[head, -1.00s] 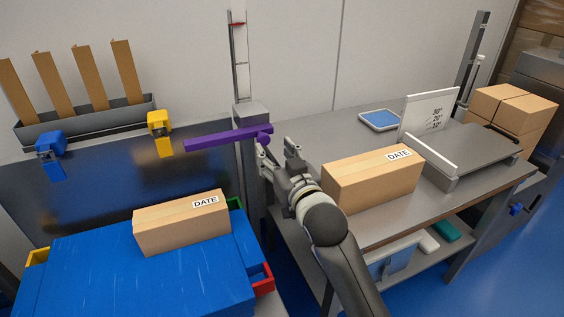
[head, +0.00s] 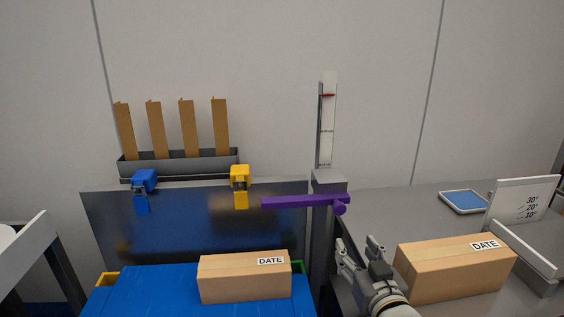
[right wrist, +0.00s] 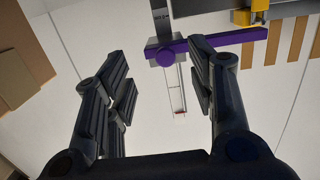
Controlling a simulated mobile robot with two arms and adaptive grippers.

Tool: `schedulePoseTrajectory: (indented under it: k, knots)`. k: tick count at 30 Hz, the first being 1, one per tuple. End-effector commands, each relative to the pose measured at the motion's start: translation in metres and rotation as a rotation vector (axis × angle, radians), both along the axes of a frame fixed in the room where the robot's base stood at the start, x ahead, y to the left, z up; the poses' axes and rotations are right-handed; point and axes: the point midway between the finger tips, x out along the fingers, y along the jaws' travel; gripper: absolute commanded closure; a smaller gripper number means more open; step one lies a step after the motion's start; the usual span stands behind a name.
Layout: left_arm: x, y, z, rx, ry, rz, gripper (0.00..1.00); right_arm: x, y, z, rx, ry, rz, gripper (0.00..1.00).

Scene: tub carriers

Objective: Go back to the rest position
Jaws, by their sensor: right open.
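My right gripper (head: 361,250) is open and empty in the head view, low at the centre right. It is just left of a cardboard box marked DATE (head: 455,268) on the grey table, apart from the purple bar (head: 300,202) behind it. In the right wrist view its two fingers (right wrist: 160,90) stand wide apart with nothing between them but the wall and a gauge further off. The purple bar also shows there (right wrist: 230,40), beyond the fingers. My left gripper is not in view.
A second DATE box (head: 245,278) rests on the blue tub surface (head: 145,292). Blue (head: 144,182) and yellow (head: 240,180) clamps sit on the dark panel (head: 180,225). A tall gauge (head: 327,120) stands behind the purple bar. A blue-screened tablet (head: 463,202) lies on the grey table (head: 400,213).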

Motion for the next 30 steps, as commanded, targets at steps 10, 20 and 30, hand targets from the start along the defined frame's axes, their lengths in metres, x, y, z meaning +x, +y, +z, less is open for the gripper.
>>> schedulePoseTrajectory:
  k: [10, 20, 30]
  knots:
    - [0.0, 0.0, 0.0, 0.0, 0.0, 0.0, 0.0, -0.15, -0.002, -0.184, -0.08, 0.685, 0.025, 0.49]
    - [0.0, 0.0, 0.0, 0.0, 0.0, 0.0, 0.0, -0.296, -0.001, -0.25, -0.135, 1.15, 0.096, 0.49]
    - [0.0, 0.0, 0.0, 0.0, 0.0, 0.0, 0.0, -0.283, 0.002, -0.345, -0.14, 1.201, 0.104, 0.49]
